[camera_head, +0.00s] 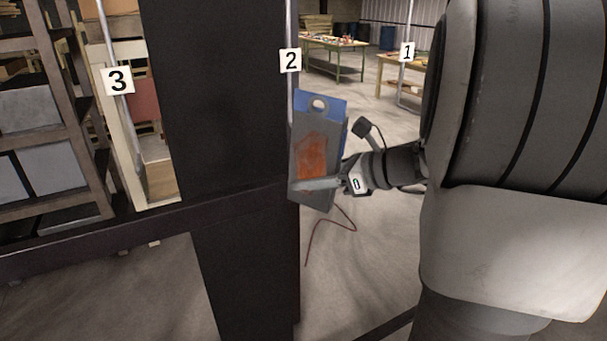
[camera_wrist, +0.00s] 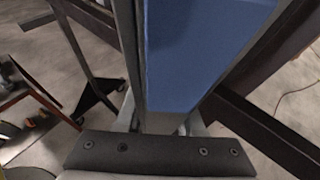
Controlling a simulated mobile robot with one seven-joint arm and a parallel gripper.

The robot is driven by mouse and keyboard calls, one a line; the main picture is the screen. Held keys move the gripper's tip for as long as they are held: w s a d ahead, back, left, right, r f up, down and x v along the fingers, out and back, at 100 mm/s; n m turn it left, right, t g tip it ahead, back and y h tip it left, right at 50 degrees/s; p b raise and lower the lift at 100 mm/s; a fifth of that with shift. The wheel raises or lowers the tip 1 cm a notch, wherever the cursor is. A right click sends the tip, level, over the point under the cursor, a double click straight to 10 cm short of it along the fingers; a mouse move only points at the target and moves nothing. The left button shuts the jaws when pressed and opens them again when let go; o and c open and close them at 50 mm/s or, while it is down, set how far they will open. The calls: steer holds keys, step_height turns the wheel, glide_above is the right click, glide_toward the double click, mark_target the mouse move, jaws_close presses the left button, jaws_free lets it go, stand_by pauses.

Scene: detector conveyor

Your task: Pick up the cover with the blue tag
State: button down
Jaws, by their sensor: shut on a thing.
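The cover (camera_head: 300,165) is a flat grey plate with a rusty orange patch on its face. A blue tag (camera_head: 334,106) with a round hole shows at its top. My gripper (camera_head: 318,184) is shut on the lower part of the cover, one finger lying across its front face. The cover hangs nearly upright, slightly tilted, beside the dark post. In the wrist view a large blue surface (camera_wrist: 195,50) rises from between the fingers. The far finger is hidden behind the cover in the head view.
A wide dark post (camera_head: 215,90) and a dark crossbar (camera_head: 100,228) stand close left of the cover. Numbered signs 3 (camera_head: 117,81), 2 (camera_head: 290,60) and 1 (camera_head: 407,51) hang on poles. A shelf (camera_head: 45,130) is at left. Workbenches (camera_head: 335,50) stand far back. A thin cable lies on the floor.

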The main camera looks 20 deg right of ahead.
steer(key=s+p, duration=0.1)
steer(key=s, duration=1.5)
steer(key=shift+d, duration=0.25)
steer(key=shift+a, duration=0.1)
